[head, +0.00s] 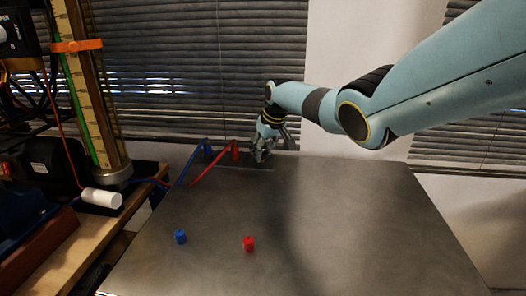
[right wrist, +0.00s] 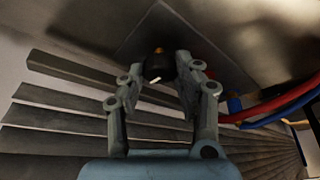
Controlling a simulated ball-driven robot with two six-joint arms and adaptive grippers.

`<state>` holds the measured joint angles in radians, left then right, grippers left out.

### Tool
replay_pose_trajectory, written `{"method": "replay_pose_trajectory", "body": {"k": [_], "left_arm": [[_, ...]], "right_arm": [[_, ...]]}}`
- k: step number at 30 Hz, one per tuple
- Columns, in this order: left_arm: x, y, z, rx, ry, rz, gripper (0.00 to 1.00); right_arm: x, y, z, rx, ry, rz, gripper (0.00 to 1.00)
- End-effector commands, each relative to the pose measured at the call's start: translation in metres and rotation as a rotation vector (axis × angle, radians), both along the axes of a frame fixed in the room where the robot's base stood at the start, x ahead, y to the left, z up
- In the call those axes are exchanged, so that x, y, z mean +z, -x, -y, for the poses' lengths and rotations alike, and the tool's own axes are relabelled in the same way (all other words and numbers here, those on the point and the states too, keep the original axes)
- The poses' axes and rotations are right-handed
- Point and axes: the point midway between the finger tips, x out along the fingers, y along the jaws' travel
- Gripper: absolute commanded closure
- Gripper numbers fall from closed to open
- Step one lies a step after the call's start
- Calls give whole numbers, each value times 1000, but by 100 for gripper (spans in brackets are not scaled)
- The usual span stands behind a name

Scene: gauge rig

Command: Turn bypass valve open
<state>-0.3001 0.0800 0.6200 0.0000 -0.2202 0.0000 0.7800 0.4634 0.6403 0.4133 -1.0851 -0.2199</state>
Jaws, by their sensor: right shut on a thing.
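My right gripper (head: 262,154) is at the back edge of the grey table, over a dark plate, pointing down. In the right wrist view its two fingers (right wrist: 165,78) are closed around a small black knob with a white mark, the bypass valve (right wrist: 157,66). A bit of orange or brass shows just beyond the knob. In the head view the gripper hides the valve. I cannot read the valve's position. My left gripper is out of view.
Red (head: 235,150) and blue (head: 207,149) fittings with hoses stand just left of the gripper. A blue cap (head: 180,237) and a red cap (head: 248,244) lie on the table (head: 370,215). A gauge column (head: 95,90) stands left. The table's right side is clear.

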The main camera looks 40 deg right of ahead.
Motion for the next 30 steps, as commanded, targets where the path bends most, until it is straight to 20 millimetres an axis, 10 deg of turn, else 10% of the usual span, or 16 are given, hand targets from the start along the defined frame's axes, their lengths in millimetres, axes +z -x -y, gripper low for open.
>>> {"method": "replay_pose_trajectory", "body": {"k": [21,22,30], "left_arm": [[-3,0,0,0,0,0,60],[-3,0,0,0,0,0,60],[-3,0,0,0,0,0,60]], "right_arm": [[0,0,0,79,0,-1,100],[0,0,0,79,0,-1,66],[0,0,0,78,1,-1,45]]}}
